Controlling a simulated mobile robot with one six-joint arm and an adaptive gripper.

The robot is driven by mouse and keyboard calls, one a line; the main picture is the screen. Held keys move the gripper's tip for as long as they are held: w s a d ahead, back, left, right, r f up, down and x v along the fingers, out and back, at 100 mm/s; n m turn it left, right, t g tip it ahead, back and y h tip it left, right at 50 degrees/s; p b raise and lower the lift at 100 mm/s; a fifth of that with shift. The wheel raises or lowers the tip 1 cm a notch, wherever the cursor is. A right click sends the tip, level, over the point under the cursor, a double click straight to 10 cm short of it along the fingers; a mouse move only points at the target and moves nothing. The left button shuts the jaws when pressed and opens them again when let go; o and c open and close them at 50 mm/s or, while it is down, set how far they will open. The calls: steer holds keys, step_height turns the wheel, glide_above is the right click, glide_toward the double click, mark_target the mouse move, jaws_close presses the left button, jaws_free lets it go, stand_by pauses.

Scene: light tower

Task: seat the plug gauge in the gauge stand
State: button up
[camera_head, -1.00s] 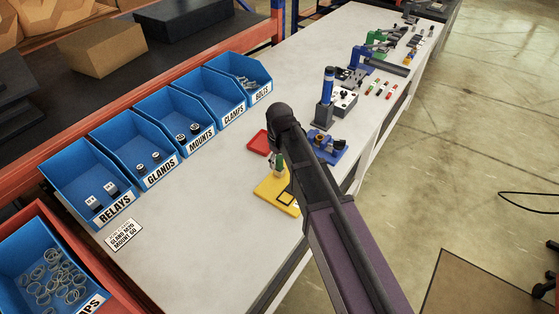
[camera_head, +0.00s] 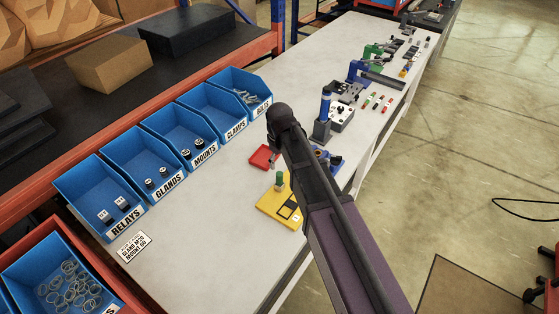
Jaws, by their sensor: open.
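The plug gauge, seen as a small green upright cylinder (camera_head: 279,179), stands at the back left part of the yellow gauge stand (camera_head: 270,209). At this size I cannot tell how deep it sits. My gripper (camera_head: 274,161) shows only in small part below the dark wrist of my arm. It is open, just above the green cylinder and apart from it. My arm hides the right side of the yellow stand.
A red tray (camera_head: 259,158) lies behind the stand. Blue bins (camera_head: 187,140) line the table's left side. A blue fixture (camera_head: 334,159) is partly behind my arm, with a blue-topped post (camera_head: 325,112) beyond.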

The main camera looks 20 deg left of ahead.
steer(key=shift+r+p, duration=1.05)
steer(key=shift+r, duration=0.3)
steer(key=shift+d, duration=0.1)
steer(key=s+d+m, duration=0.2)
steer(key=d+m, duration=0.1)
steer(key=d, duration=0.8)
steer(key=s+d+m, duration=0.3)
steer(key=d+m, duration=0.1)
steer(key=d, duration=0.8)
steer(key=s+d+m, duration=0.2)
steer(key=d+m, duration=0.2)
steer(key=d, duration=0.7)
steer(key=shift+s+d, duration=0.3)
steer(key=shift+d, duration=0.1)
